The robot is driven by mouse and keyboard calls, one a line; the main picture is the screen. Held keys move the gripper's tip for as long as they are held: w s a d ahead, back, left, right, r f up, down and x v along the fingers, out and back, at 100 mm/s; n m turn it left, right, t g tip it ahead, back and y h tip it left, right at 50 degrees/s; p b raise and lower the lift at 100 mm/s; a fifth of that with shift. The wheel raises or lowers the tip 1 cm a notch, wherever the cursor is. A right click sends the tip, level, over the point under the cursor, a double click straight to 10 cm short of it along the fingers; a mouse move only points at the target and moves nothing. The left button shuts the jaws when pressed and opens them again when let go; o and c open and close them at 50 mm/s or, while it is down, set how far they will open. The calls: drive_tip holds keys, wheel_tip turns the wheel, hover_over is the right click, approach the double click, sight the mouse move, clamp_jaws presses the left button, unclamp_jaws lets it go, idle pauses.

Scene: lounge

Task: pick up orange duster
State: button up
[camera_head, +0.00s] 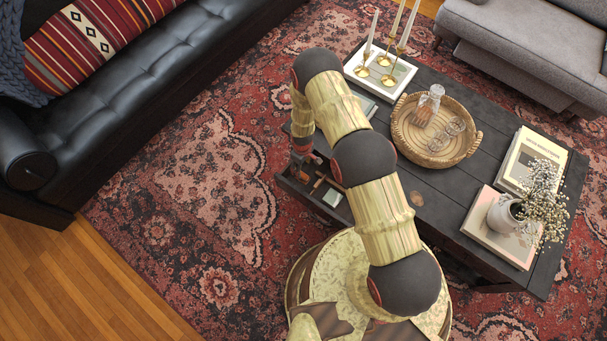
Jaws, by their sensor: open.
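I cannot clearly make out an orange duster. A small orange-red patch shows beside my gripper at the drawer, too small to tell whether it is the duster or part of my wrist. My gripper (303,156) points down over the open drawer (292,184) at the left end of the dark coffee table (437,187). It is open; its fingertips are small and partly lost against the drawer's contents, so I cannot tell whether they touch anything. My arm links cover part of the table and drawer.
The drawer holds several small items, including a pale flat one (332,197). On the table are a white tray (351,65) with brass candle holders, a round wicker tray (398,137) with glassware, books (488,235) and a flower vase (504,214). A black sofa (150,85) stands left; rug between is clear.

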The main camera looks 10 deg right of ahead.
sight(303, 175)
drive_tip(key=f+b, duration=0.1)
drive_tip(key=f, duration=0.3)
drive_tip(key=f+b, duration=0.2)
drive_tip(key=f, duration=0.2)
drive_tip(key=shift+s+f, duration=0.2)
drive_tip(key=shift+f, duration=0.05)
drive_tip(key=shift+r, duration=0.1)
drive_tip(key=shift+c, duration=1.1)
drive_tip(key=c, duration=1)
